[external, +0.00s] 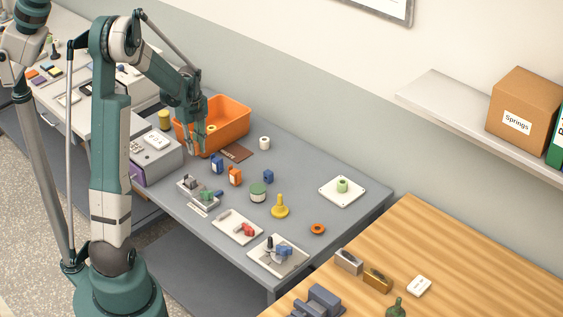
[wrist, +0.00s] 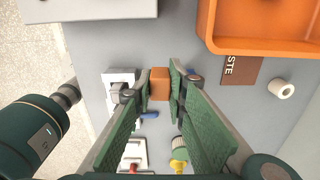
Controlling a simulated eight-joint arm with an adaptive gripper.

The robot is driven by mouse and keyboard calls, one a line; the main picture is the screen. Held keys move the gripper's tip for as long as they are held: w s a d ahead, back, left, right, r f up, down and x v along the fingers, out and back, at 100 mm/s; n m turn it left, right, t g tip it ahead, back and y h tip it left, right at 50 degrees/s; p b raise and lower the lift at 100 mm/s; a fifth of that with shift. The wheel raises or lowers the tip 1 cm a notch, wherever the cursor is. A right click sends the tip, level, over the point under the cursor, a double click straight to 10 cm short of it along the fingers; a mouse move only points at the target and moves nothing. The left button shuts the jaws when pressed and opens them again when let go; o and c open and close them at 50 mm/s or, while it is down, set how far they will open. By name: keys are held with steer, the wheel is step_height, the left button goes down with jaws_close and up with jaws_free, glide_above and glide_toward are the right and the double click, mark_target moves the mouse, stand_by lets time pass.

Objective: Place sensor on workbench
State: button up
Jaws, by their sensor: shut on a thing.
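My gripper (external: 197,145) is above the grey workbench (external: 310,178), in front of the orange bin. In the wrist view its green fingers (wrist: 160,85) are shut on an orange block (wrist: 159,76), which looks like the sensor. In the external view the fingers and the bin behind them make the held block hard to make out. A similar orange block with a white label (external: 235,176) stands on the workbench, with blue blocks (external: 217,164) and (external: 268,176) near it.
The orange bin (external: 240,112) and a brown mat (external: 237,153) lie behind. A grey box (external: 157,158) is at left. Fixtures (external: 198,193), a green-lidded jar (external: 258,191), a yellow piece (external: 280,208) and an orange ring (external: 317,229) stand nearer. Bare surface shows around the white plate (external: 342,191).

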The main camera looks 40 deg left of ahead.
steer(key=w+d+r+m+p, duration=0.1)
steer(key=w+d+m, duration=0.1)
steer(key=w+d, duration=0.85)
steer(key=w+d+r+m, duration=0.1)
steer(key=w+d+m, duration=0.2)
steer(key=w+d, duration=0.7)
steer(key=w+d+m+p, duration=0.15)
steer(key=w+d, duration=0.45)
steer(key=d, duration=0.9)
steer(key=r+m+p, duration=0.1)
steer(key=m, duration=0.6)
glide_above(414, 232)
steer(key=shift+w+n, duration=0.1)
steer(key=shift+n, duration=0.15)
steer(key=shift+f, duration=3.05)
steer(key=shift+f, duration=1.9)
